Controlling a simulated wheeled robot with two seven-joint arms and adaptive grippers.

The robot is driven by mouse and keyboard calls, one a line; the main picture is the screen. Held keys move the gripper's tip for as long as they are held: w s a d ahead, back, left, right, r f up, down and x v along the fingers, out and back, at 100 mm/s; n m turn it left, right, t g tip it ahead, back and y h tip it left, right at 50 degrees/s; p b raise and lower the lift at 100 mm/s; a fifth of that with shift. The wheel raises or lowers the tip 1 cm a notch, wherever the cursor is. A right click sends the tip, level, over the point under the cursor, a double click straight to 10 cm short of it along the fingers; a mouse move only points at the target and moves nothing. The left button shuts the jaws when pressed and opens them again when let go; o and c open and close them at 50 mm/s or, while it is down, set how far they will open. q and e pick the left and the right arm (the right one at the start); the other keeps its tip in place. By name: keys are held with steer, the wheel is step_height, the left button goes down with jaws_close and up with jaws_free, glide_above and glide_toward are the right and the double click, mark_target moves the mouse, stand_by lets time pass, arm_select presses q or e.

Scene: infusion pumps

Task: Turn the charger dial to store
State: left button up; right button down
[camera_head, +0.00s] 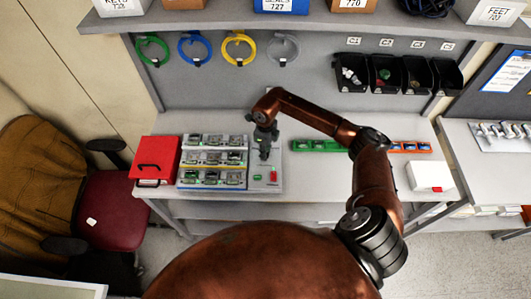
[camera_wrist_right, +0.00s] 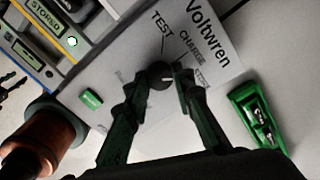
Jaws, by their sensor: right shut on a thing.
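The charger (camera_head: 266,184) is a light grey panel at the right end of the battery rack on the bench. Its dial (camera_wrist_right: 158,70) is a small dark round knob in the right wrist view. The labels TEST and CHARGE show beside it, and a third label is mostly hidden behind a finger. My right gripper (camera_head: 264,152) reaches down over the panel. In the wrist view its two green-lit fingers (camera_wrist_right: 160,84) are shut on the dial, one on each side. The dial's pointer setting is hard to tell. In the head view the gripper hides the dial. My left gripper is not in view.
The battery rack (camera_head: 212,163) and a red box (camera_head: 155,160) stand left of the charger. A green tray (camera_head: 318,146) lies to its right, with an orange tray (camera_head: 410,147) and a white box (camera_head: 430,176) farther right. A green button (camera_wrist_right: 91,99) sits near the dial.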

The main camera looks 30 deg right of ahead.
steer(key=shift+m, duration=1)
steer(key=c, duration=1.7)
jaws_free()
steer(key=shift+o, duration=0.2)
steer(key=shift+r, duration=0.1)
step_height(320, 180, up, 12)
